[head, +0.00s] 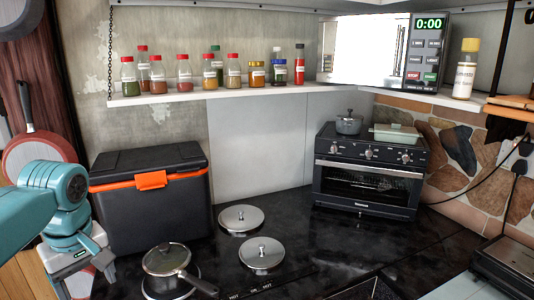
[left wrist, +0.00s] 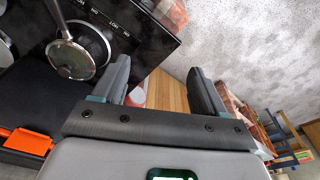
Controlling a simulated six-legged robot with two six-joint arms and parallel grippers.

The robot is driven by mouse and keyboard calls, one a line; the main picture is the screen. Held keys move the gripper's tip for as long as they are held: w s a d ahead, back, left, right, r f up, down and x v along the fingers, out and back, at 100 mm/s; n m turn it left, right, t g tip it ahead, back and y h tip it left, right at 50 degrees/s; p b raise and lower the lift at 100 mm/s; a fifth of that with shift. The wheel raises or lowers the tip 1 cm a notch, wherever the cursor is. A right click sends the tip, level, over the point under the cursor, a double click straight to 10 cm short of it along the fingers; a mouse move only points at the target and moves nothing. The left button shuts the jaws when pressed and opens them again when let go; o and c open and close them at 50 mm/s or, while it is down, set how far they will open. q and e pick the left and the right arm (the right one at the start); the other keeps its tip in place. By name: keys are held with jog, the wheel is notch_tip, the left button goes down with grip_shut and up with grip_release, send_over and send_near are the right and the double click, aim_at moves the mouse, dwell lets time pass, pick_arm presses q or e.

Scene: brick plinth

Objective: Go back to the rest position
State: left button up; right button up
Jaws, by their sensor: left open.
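My left arm comes in from the left edge in the head view, with its gripper (head: 88,278) low at the left, in front of the black cooler. In the left wrist view the left gripper (left wrist: 160,78) shows two dark fingers spread apart with nothing between them. Wooden floor and a pale speckled surface lie beyond the fingers. My right gripper is in neither view.
A pot (head: 166,262) with a long handle stands on the black stove, close right of my left gripper. Two metal lids (head: 262,254) lie behind it. A black cooler (head: 150,215) with an orange latch, a toaster oven (head: 367,190) and a jar shelf (head: 160,99) stand further back.

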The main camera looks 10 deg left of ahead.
pick_arm(q)
jog(key=w+d+f+m+h, duration=0.15)
jog(key=d+f, duration=0.35)
jog(key=f, duration=0.5)
jog(key=d+f+m+h, duration=0.1)
jog(key=d+f+m, duration=0.3)
jog(key=f, duration=0.7)
jog(key=w+d+f+m+h, duration=0.1)
jog(key=d+f+m, duration=0.1)
jog(key=d+f, duration=0.6)
jog(key=s+d+f+m+h, duration=0.1)
jog(key=s+d+f, duration=0.2)
jog(key=s+f, duration=0.5)
jog(key=s+d+f+m, duration=0.1)
jog(key=s+d+f, duration=0.2)
jog(key=s+f, duration=0.5)
jog(key=shift+s+d+f+h, duration=0.25)
jog(key=shift+s+h, duration=0.1)
jog(key=shift+s, duration=0.6)
jog(key=c, duration=0.6)
jog(key=shift+o, duration=0.2)
jog(key=shift+a, duration=0.1)
